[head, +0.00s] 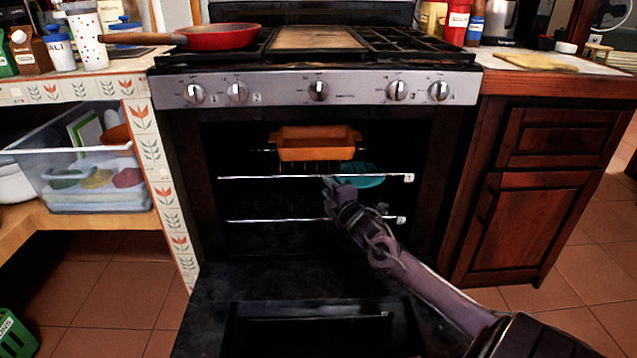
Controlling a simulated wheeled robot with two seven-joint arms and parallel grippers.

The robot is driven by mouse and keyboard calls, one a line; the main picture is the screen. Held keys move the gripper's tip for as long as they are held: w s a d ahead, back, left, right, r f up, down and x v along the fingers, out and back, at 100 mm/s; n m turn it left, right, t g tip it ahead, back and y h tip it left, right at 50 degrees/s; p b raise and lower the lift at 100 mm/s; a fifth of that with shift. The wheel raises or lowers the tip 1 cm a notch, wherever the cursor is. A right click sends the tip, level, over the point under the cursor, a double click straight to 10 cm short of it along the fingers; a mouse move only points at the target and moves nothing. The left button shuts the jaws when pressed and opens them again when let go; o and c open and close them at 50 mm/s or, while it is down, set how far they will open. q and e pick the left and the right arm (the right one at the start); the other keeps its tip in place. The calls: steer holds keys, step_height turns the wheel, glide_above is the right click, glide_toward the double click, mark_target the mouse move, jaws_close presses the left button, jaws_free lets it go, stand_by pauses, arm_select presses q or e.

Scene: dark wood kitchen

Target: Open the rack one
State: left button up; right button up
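The oven stands with its door (210,310) folded down and its dark inside in view. An upper wire rack (260,177) and a lower wire rack (270,220) show as bright front bars across the cavity. Both appear to sit inside the oven. My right gripper (329,184) is at the front bar of the upper rack, near its middle. It overlaps the bar in the picture; I cannot tell whether it touches or grips it. Its fingers are too small and dark to read. My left gripper is not in view.
An orange baking dish (317,146) and a teal round dish (366,172) are inside the oven, at or above the upper rack's level. A red pan (222,38) sits on the stovetop. Wooden cabinets (535,210) stand right, a clear plastic bin (85,165) left.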

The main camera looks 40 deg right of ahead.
steer(key=shift+b+x, duration=1.1)
steer(key=shift+x, duration=1.85)
steer(key=shift+f, duration=0.1)
jaws_close()
